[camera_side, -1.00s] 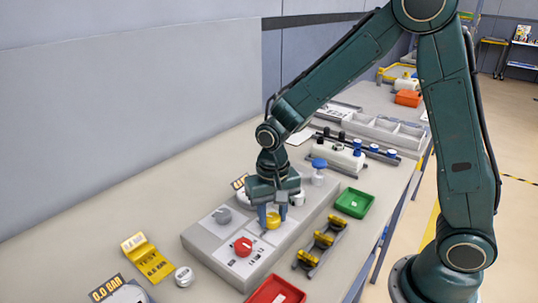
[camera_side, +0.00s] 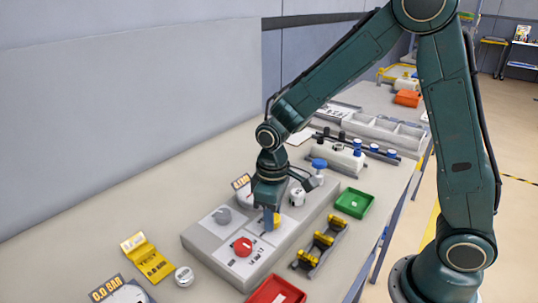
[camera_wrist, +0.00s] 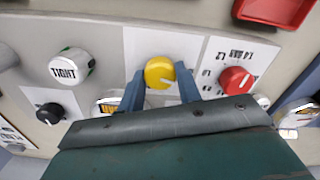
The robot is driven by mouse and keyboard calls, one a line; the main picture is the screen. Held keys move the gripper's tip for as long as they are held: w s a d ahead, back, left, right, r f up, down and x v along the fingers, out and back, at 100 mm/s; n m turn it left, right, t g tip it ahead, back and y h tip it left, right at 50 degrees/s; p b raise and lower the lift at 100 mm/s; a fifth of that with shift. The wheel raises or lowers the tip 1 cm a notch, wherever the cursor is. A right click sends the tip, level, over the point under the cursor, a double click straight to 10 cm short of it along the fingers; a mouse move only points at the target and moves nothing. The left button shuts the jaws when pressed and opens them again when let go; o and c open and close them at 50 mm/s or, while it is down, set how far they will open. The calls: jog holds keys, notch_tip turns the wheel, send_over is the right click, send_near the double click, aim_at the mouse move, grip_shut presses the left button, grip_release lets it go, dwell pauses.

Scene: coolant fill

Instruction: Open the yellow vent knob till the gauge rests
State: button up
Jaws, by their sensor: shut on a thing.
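The yellow vent knob (camera_wrist: 159,72) sits on the panel and shows between the two blue fingers of my gripper (camera_wrist: 160,88) in the wrist view. In the side view my gripper (camera_side: 269,219) is down at the panel (camera_side: 204,240), shut on the yellow knob (camera_side: 277,219), which is partly hidden by the fingers. A gauge (camera_side: 125,293) with a "0.0 BAR" display is cut by the bottom edge of the side view.
A red tray (camera_side: 276,292), a green tray (camera_side: 354,203) and a rack of yellow-topped parts (camera_side: 318,244) lie to the right.

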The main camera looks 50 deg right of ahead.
jog(key=shift+n, duration=0.4)
jog(key=o, duration=1)
jog(key=shift+r, duration=0.1)
notch_tip(320, 180, up, 14)
dwell(0.4)
